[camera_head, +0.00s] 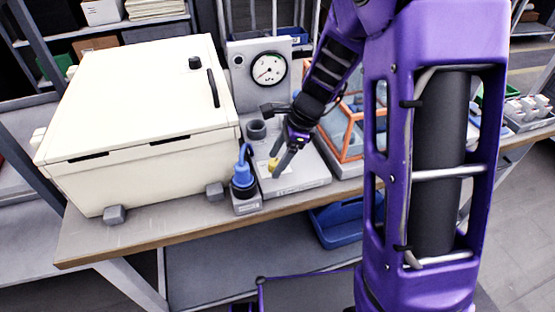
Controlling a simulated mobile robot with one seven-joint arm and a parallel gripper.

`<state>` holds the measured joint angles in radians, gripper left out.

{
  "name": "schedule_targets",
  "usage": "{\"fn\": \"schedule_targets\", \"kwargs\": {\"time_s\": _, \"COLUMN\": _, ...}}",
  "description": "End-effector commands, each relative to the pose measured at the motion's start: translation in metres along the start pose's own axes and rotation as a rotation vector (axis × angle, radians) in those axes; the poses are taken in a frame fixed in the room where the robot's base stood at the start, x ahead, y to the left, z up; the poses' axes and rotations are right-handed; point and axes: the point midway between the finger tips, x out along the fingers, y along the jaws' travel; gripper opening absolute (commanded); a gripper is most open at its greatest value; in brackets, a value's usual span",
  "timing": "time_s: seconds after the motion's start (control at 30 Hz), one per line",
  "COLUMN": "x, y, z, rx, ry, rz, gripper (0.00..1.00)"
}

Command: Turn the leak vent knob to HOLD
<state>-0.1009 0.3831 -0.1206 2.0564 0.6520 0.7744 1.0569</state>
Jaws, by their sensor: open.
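My gripper (279,162) is open and points down at the knob from the right. Its fingers are right beside the knob and partly cover it. I cannot tell whether they touch it. The knob's pointer and the HOLD label are too small to read.
A large cream box (140,115) with a lid stands left of the panel. A blue plug (243,172) on a dark socket is just left of the knob. An orange-framed clear case (347,140) stands to the right. The wooden table edge (160,238) runs in front.

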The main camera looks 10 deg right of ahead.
Motion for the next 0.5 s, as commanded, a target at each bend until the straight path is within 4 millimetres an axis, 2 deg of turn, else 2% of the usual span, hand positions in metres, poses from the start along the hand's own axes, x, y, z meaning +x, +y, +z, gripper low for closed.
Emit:
{"fn": "schedule_targets", "kwargs": {"time_s": 0.23, "x": 0.0003, "y": 0.0000, "z": 0.0002, "rx": 0.000, "ry": 0.000, "rz": 0.000, "gripper": 0.69}}
{"fn": "schedule_targets", "kwargs": {"time_s": 0.5, "x": 0.0001, "y": -0.0001, "z": 0.0001, "rx": 0.000, "ry": 0.000, "rz": 0.000, "gripper": 0.21}}
